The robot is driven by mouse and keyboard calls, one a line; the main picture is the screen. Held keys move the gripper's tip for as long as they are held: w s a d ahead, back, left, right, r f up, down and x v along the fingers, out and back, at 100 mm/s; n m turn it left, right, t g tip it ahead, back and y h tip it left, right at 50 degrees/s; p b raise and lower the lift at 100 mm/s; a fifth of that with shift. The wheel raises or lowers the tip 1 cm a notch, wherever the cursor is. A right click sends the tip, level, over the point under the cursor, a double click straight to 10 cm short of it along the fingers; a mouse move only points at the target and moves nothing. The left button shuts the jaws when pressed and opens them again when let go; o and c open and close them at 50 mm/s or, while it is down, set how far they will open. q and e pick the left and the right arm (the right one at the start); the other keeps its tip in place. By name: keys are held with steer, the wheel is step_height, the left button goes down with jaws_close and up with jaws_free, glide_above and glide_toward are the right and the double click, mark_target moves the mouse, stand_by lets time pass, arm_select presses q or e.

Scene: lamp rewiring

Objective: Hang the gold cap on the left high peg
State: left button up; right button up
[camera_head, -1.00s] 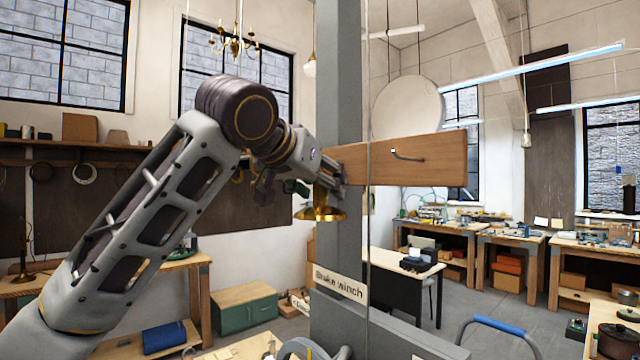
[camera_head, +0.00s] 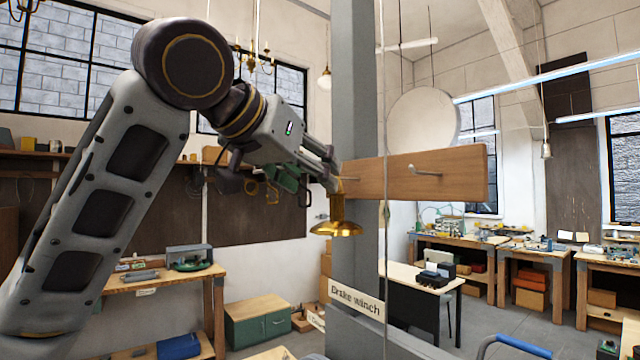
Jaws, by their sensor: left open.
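The gold cap (camera_head: 337,222), a flared brass piece with a narrow neck, is upright just below the left end of the wooden peg board (camera_head: 400,177). Its neck top is near the left peg (camera_head: 349,179), and it appears to hang there, though the exact contact is partly hidden by a finger. My left gripper (camera_head: 318,184) is open beside the cap's neck and the board's left end. Whether a finger still touches the cap is unclear. The board's right peg (camera_head: 426,171) is a bare metal hook. My right gripper is out of view.
The board is fixed to a grey post (camera_head: 357,110) with a "Drake winch" label (camera_head: 356,301). A thin cable (camera_head: 384,250) runs down in front of the board. Workbenches and a green cabinet (camera_head: 258,321) stand farther back.

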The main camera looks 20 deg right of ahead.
arm_select(q)
steer(key=shift+v, duration=0.9)
stand_by(1.7)
